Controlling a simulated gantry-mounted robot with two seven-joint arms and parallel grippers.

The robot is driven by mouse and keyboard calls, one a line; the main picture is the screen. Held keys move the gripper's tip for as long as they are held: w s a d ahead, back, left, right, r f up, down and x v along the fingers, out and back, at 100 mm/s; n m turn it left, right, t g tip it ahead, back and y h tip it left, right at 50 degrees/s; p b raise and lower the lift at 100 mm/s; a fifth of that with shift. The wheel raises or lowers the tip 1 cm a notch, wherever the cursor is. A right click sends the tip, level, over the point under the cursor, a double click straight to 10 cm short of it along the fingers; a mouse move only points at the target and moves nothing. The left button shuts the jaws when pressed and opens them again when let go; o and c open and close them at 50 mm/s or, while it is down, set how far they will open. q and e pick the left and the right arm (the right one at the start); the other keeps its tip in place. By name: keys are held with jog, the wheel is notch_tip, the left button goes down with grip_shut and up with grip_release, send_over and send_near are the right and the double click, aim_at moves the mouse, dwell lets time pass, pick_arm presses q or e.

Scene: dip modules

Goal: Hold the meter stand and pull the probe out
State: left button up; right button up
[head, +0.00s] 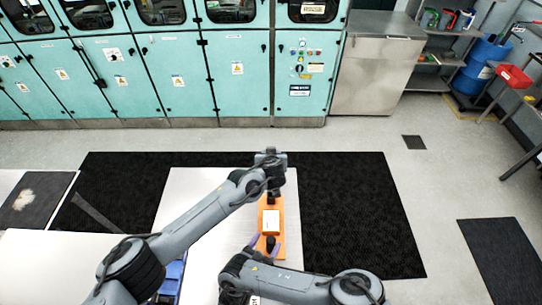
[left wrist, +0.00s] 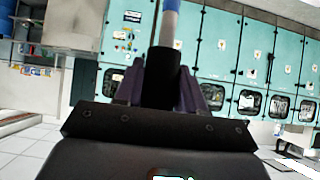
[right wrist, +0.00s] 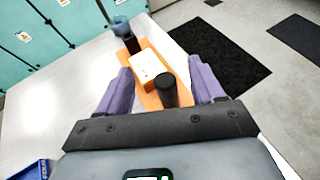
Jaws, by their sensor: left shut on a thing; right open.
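My left gripper (left wrist: 158,80) is shut on a black cylindrical part of the probe (left wrist: 165,68), which continues into a blue band and a grey shaft. In the head view my left arm ends above the stand's far end and hides its fingers.
A blue container (head: 173,277) stands on the table, partly hidden by my left arm; its edge shows in the right wrist view (right wrist: 36,170). Dark floor mats and teal cabinets (head: 236,80) lie beyond.

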pick_arm(q)
jog(key=shift+r+p, duration=1.25)
jog(key=shift+r, duration=0.25)
jog(key=shift+r+p, duration=0.35)
pick_arm(e)
jog(key=shift+v, duration=2.35)
jog(key=shift+f, duration=0.1)
